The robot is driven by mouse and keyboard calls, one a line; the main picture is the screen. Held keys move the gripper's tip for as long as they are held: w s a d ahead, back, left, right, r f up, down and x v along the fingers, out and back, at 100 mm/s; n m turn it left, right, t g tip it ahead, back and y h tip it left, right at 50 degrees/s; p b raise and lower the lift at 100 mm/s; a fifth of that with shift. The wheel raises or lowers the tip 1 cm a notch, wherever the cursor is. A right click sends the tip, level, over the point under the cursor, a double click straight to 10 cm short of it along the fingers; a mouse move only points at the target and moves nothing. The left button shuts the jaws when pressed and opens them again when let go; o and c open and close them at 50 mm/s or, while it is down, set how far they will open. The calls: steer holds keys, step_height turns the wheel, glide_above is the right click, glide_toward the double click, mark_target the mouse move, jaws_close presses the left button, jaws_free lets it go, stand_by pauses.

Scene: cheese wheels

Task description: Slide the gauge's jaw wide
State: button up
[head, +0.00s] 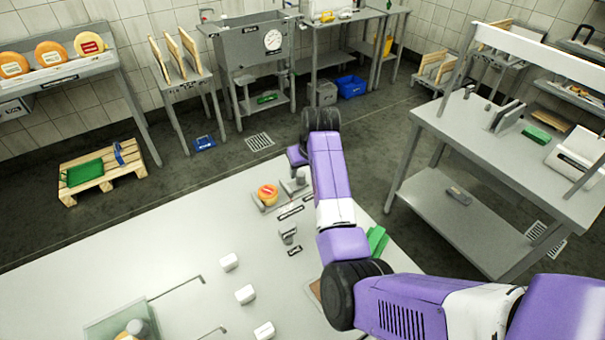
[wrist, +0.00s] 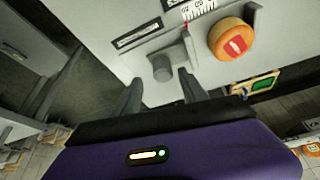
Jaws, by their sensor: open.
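The gauge lies on the pale worktop (head: 180,245), with a white scale (wrist: 196,9) and a red mark in the wrist view. Its grey sliding jaw (wrist: 188,47) stands left of a small orange cheese wheel (wrist: 232,39), with a narrow gap between them. A grey round knob (wrist: 163,66) sits on the jaw's left side. My gripper (wrist: 159,77) is open, its two dark fingers either side of the knob; I cannot tell whether they touch it. In the head view the cheese wheel (head: 267,193) shows beside the gauge, and my arm hides the fingers.
Several white blocks (head: 245,294) and thin metal rods stand on the worktop's front left. A small grey fixture (head: 288,232) and a green item (head: 377,240) are near my arm. A second steel table (head: 500,140) is at the right, beyond a floor gap.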

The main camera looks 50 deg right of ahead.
steer(key=shift+v, duration=2.15)
steer(key=shift+w+d, duration=0.1)
steer(key=w+d+r+t+h, duration=0.4)
steer(key=r+t+h, duration=0.15)
steer(key=r, duration=0.25)
steer(key=s+a+n+t+y+b, duration=0.2)
steer(key=s+a+n+t+y, duration=0.5)
steer(key=s+a, duration=1.5)
steer(key=s+a+f+g, duration=0.1)
steer(key=s+a, duration=0.4)
steer(key=s, duration=0.4)
steer(key=s+a+f+m, duration=0.1)
steer(key=s+a+f, duration=0.1)
steer(key=s+a, duration=0.4)
steer(key=s, duration=0.4)
steer(key=shift+s+f+m+g+y, duration=0.2)
steer(key=shift+s+m+g+y, duration=0.1)
steer(key=shift+g+y, duration=0.05)
